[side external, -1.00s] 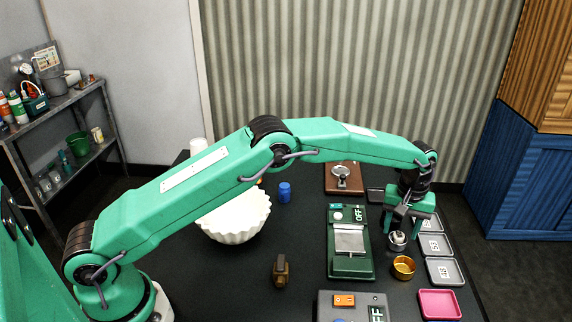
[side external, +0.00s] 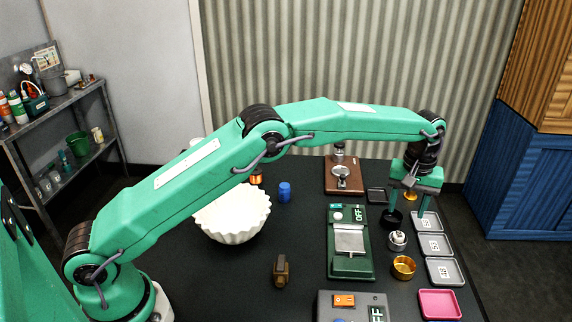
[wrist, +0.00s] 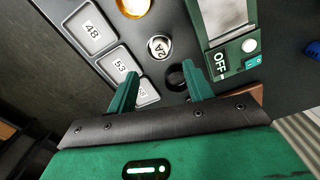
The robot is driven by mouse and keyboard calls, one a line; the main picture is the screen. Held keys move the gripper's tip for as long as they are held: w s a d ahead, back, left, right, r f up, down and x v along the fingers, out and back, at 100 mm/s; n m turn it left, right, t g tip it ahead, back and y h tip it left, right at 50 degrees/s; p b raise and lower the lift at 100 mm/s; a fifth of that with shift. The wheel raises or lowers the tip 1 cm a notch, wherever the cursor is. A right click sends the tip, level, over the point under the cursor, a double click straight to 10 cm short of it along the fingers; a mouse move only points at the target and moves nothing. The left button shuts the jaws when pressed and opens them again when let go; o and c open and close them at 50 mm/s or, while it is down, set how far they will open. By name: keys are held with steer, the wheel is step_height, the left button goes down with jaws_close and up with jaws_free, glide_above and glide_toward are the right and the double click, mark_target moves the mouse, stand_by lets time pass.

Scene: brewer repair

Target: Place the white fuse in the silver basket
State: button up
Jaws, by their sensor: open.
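The white fuse (wrist: 158,46), marked 2A, sits upright inside the small round silver basket (side external: 397,246). The basket's rim also shows around the fuse in the wrist view (wrist: 160,60). My gripper (side external: 407,212) is open and empty, raised above and a little behind the silver basket. In the wrist view, the two spread green fingers (wrist: 159,70) point toward the basket, apart from it. Nothing is between them in their grip.
A black basket (wrist: 175,80) lies near one finger, and a gold basket (side external: 403,267) stands in front of the silver one. Numbered grey trays (side external: 445,271) line the right; a pink tray (side external: 439,304) is at front. A green device (side external: 350,262) stands left.

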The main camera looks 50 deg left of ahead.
steer(key=shift+r, duration=0.1)
steer(key=s+a+r+m+t, duration=0.1)
steer(key=s+a+r, duration=0.55)
steer(key=r, duration=0.25)
steer(key=s+a+r+m+t, duration=0.2)
steer(key=s+a+r, duration=0.4)
steer(key=s+r, duration=0.25)
steer(key=s+a+f+m+t, duration=0.1)
steer(key=s+a, duration=0.3)
steer(key=s, duration=0.7)
steer(key=s+a+f+m+t, duration=0.1)
steer(key=s+a, duration=0.3)
steer(key=s, duration=0.8)
steer(key=shift+f+m+t, duration=0.3)
steer(key=shift+f+m, duration=0.2)
steer(key=shift+f, duration=0.35)
